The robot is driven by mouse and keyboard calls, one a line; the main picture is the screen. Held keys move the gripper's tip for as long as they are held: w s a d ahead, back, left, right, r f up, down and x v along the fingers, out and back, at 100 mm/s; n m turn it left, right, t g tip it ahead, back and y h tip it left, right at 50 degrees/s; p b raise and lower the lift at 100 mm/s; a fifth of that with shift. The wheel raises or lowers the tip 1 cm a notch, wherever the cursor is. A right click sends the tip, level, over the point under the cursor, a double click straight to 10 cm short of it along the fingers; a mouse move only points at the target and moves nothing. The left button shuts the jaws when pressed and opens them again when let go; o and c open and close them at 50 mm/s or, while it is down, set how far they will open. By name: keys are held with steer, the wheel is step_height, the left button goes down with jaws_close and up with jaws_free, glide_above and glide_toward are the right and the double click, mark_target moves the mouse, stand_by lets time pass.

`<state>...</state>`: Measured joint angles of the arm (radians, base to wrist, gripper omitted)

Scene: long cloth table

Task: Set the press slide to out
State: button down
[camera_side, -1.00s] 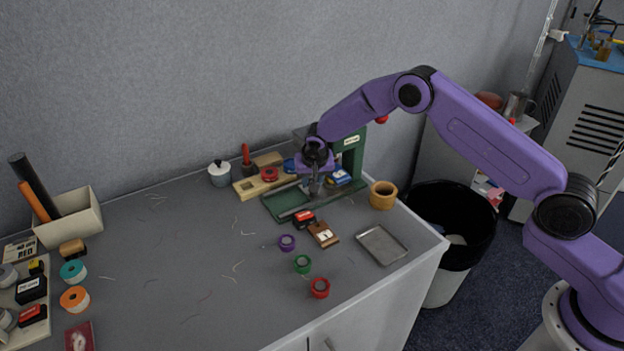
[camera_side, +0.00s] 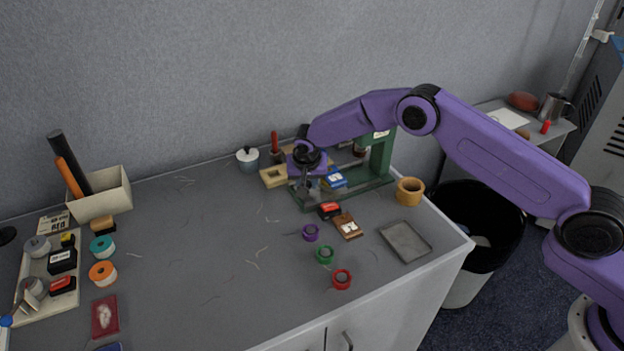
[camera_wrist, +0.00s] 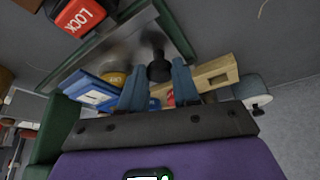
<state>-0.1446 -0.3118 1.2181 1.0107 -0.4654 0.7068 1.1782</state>
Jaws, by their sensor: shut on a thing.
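The green press (camera_side: 381,158) stands at the back right of the table, its upright to the right and its low base reaching left. In the wrist view its grey metal slide (camera_wrist: 122,48) lies between green rails, with a dark knob (camera_wrist: 158,70) at its near end. My gripper (camera_side: 304,190) is low at the left end of the press base. In the wrist view my gripper's blue fingers (camera_wrist: 158,82) stand either side of the knob and are shut on it. The exact contact is partly hidden in the side view.
A blue box (camera_side: 333,179) lies by the press, and a red LOCK block (camera_side: 329,209) sits in front. A wooden block (camera_side: 274,177) and a white-lidded pot (camera_side: 248,158) stand to the left. A yellow ring (camera_side: 409,191) is at right. The table's middle left is mostly clear.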

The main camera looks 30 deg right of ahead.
steer(key=shift+a, duration=0.4)
steer(key=c, duration=0.8)
jaws_free()
steer(key=shift+d, duration=0.1)
steer(key=shift+v, duration=8.8)
steer(key=shift+d, duration=0.1)
